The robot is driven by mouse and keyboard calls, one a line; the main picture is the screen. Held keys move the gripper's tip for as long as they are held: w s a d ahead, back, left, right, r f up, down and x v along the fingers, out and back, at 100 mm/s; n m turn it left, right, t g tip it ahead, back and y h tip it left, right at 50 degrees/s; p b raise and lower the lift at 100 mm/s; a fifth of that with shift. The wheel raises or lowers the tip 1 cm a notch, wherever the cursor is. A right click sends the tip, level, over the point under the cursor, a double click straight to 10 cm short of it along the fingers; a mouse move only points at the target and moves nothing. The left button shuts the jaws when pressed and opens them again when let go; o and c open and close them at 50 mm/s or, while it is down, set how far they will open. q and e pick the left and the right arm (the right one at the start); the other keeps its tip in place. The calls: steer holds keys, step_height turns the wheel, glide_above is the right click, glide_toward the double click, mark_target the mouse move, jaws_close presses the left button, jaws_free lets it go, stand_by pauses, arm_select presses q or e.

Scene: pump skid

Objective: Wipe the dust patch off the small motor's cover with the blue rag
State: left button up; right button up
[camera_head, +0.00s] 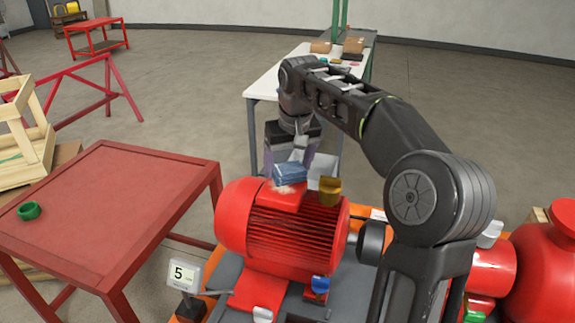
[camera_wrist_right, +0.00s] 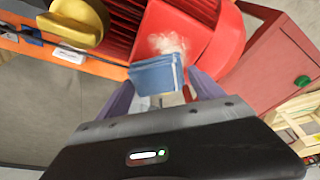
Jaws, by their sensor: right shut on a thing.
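The small red motor (camera_head: 285,235) sits on the skid, with ribs along its side and a smooth red cover on top. A pale dust patch (camera_head: 287,188) shows on the cover, and also in the right wrist view (camera_wrist_right: 167,43), just beyond the rag. My right gripper (camera_wrist_right: 168,92) is shut on the folded blue rag (camera_head: 289,172), which also shows in the wrist view (camera_wrist_right: 157,74). The rag is at the cover beside the patch and hides part of it; I cannot tell whether it touches. My left gripper is not in view.
A yellow knob-like part (camera_head: 330,190) stands by the motor's top, close to the rag. A white workbench (camera_head: 277,78) is behind.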

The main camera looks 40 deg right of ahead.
mark_target(283, 182)
stand_by(0.4)
steer(key=shift+s+a+f+b, duration=0.15)
steer(key=shift+s+a+b, duration=0.2)
steer(key=shift+a+b, duration=0.15)
steer(key=shift+s+a+b, duration=0.45)
steer(key=shift+a+b, duration=0.05)
steer(key=shift+a, duration=0.15)
steer(key=shift+s+a, duration=0.3)
steer(key=shift+a, duration=0.05)
steer(key=shift+s+a+b, duration=0.4)
steer(key=shift+a+b, duration=0.2)
steer(key=shift+a, duration=0.05)
steer(key=shift+s+a+b, duration=0.3)
steer(key=shift+s+a, duration=0.35)
steer(key=shift+a, duration=0.25)
